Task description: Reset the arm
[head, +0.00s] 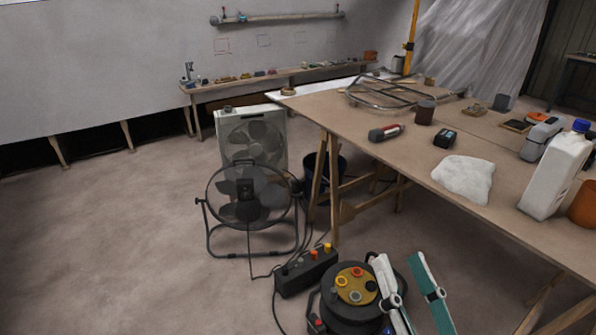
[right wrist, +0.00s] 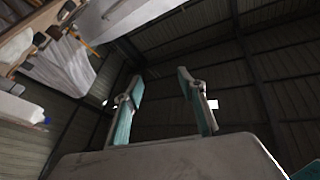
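My right gripper (head: 412,290) shows at the bottom of the head view, in front of the cable reel and low beside the table. Its two teal and grey fingers stand apart with nothing between them. In the right wrist view the same gripper (right wrist: 160,100) points up toward the dark roof, fingers spread and empty. My left gripper is in neither view.
A wooden table (head: 480,205) fills the right side, holding a white jug (head: 555,175), a white cloth (head: 464,178) and tools. A cable reel (head: 350,295), a power strip (head: 306,270), a black fan (head: 248,195) and a white box fan (head: 252,135) stand on the floor. Floor at left is clear.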

